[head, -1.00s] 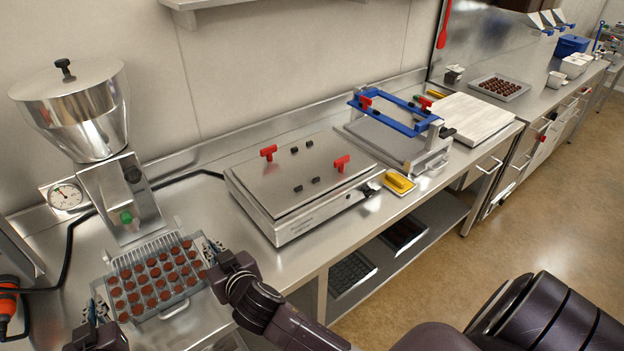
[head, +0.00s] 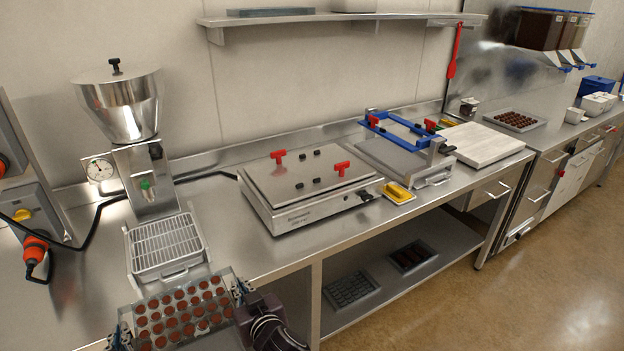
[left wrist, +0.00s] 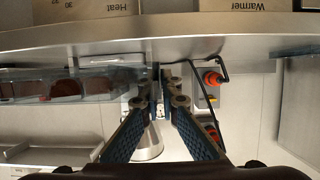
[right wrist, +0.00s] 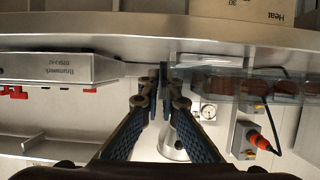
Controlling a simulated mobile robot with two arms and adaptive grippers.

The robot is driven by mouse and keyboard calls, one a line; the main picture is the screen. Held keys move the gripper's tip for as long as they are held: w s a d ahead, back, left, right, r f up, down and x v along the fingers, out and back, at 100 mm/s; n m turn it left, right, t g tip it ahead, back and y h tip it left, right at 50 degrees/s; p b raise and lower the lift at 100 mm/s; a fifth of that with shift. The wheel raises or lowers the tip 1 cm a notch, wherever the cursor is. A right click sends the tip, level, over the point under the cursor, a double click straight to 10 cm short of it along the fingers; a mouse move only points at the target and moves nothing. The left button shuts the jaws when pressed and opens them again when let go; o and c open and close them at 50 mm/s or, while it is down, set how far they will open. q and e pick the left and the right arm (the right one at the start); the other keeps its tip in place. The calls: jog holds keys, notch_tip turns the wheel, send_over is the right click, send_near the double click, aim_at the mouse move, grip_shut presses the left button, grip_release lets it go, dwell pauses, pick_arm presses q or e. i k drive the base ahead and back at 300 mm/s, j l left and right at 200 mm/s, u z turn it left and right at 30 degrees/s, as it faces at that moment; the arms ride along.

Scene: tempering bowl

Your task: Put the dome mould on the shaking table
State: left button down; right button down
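The dome mould (head: 178,318) is a clear tray with rows of round brown-filled cavities. It is held level in front of the wire rack. My left gripper (head: 122,335) is shut on its left end and my right gripper (head: 243,292) on its right end. The mould's edge runs between the fingertips in the left wrist view (left wrist: 95,85) and the right wrist view (right wrist: 230,88). The shaking table (head: 310,188) is a flat steel box with red T-handles and black knobs on top, right of the mould on the bench. Its top holds no mould.
The wire rack (head: 165,246) under the steel hopper (head: 120,103) is bare. A yellow-handled scraper (head: 398,192) lies right of the shaking table, before a blue frame (head: 405,130). Two trays lie on the lower shelf.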

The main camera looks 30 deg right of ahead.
aim_at(309, 170)
jog(key=i+l, duration=0.1)
jog(key=l, duration=2.35)
jog(key=i+u, duration=0.05)
